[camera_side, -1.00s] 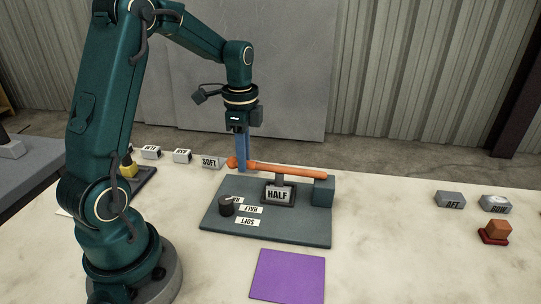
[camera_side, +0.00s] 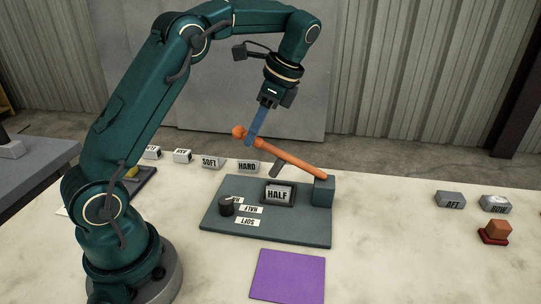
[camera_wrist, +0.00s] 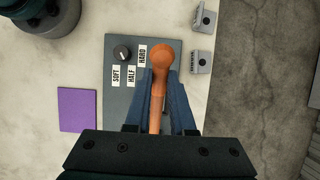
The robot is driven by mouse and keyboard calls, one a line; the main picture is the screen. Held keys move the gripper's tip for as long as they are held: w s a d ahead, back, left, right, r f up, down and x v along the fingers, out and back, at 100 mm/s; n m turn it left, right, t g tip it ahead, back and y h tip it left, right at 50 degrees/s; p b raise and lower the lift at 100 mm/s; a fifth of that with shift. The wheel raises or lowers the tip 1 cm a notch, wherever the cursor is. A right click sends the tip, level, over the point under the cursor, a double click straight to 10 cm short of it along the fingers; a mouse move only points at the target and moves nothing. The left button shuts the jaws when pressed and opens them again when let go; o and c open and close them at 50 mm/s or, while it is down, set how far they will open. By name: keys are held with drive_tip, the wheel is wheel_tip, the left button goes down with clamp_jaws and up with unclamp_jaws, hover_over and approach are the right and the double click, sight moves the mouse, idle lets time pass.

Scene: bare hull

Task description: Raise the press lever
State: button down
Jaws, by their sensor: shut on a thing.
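The press lever (camera_side: 293,157) is an orange bar with a round knob at its free end, hinged at a grey block (camera_side: 324,190) on the right of the grey press base (camera_side: 285,229). It slopes up to the left, its knob end well above the base. In the wrist view the lever (camera_wrist: 162,60) lies between the two fingers. A block labelled HALF (camera_side: 277,194) sits in a dark holder beneath the lever.
A black dial (camera_side: 227,206) with SOFT, HALF and HARD labels is on the base. A purple mat (camera_side: 288,275) lies in front.

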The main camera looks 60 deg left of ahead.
drive_tip(key=shift+w+d+r+g+y, duration=0.35)
drive_tip(key=shift+d+r+g+y, duration=0.05)
drive_tip(key=shift+r, duration=0.35)
idle(0.3)
drive_tip(key=c, duration=0.8)
unclamp_jaws()
drive_tip(key=shift+o, duration=0.2)
